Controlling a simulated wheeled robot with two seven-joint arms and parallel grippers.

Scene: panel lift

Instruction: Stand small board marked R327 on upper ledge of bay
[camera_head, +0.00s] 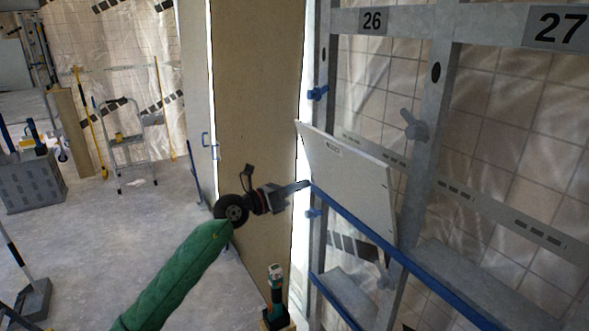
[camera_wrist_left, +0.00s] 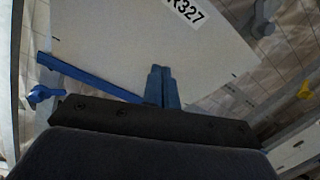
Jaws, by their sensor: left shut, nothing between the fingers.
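A small white board (camera_head: 350,178) leans in the bay under the sign 26, its lower edge at the blue-edged upper ledge (camera_head: 372,238). Its label reads R327 in the left wrist view (camera_wrist_left: 188,12). My left gripper (camera_head: 303,186) is shut and empty, in front of the board's lower left part. Its closed fingers (camera_wrist_left: 162,88) overlap the board in the left wrist view; I cannot tell if they touch it. My right gripper is not in view.
A tall plywood panel (camera_head: 258,100) stands left of the bay. A cordless tool (camera_head: 275,290) stands below. A stepladder (camera_head: 128,145) and grey crate (camera_head: 35,182) are far left. Floor between is open.

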